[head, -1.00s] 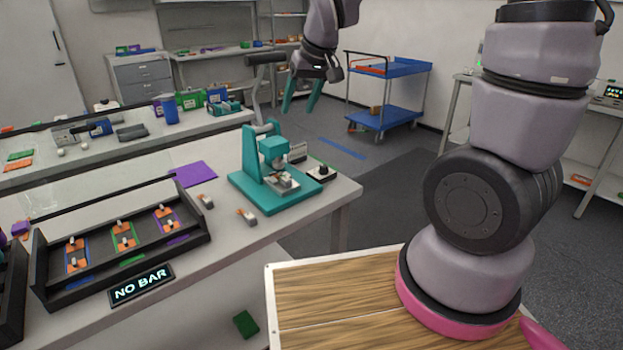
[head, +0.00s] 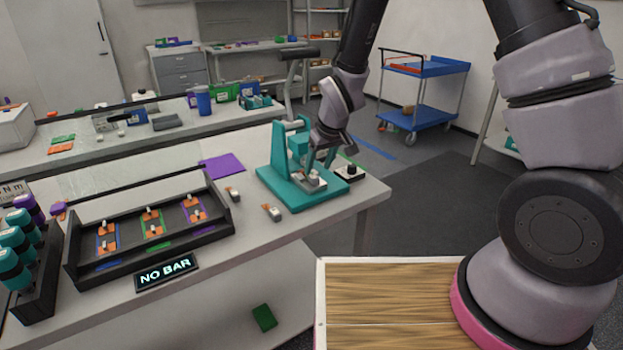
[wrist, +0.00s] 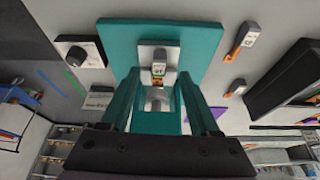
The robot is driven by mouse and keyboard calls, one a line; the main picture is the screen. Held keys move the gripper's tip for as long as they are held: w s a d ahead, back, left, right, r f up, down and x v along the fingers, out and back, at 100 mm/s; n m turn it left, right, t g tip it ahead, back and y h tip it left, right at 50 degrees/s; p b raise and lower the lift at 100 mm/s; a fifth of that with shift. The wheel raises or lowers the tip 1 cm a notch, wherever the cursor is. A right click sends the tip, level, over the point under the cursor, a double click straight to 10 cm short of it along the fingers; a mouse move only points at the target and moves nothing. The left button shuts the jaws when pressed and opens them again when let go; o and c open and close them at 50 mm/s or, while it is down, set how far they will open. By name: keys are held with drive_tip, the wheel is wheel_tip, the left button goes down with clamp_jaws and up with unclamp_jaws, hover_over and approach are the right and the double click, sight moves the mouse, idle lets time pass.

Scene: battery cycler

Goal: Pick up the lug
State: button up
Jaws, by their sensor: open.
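A small grey lug (wrist: 158,72) with a label and an orange part sits on a pale block on the teal press base (wrist: 112,35). The same lug shows in the head view (head: 312,178), at the foot of the teal press (head: 279,150). My gripper (wrist: 158,85) is open, its two teal fingers on either side of the lug in the wrist view. I cannot tell whether the fingers touch it. Two more lugs lie on the bench, one in front of the press (head: 272,212) and one farther left (head: 233,194).
A black tray (head: 150,262) with several orange pieces on coloured strips stands left, behind the NO BAR sign (head: 166,271). A knob box (head: 351,173) sits right of the press. A purple mat (head: 222,166) lies behind. Tall teal-capped tools (head: 18,240) stand far left.

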sight(315, 178)
drive_tip(key=x, duration=0.4)
drive_tip(key=shift+w+f, duration=0.1)
drive_tip(key=shift+f, duration=0.25)
clamp_jaws()
drive_tip(key=shift+r, duration=0.2)
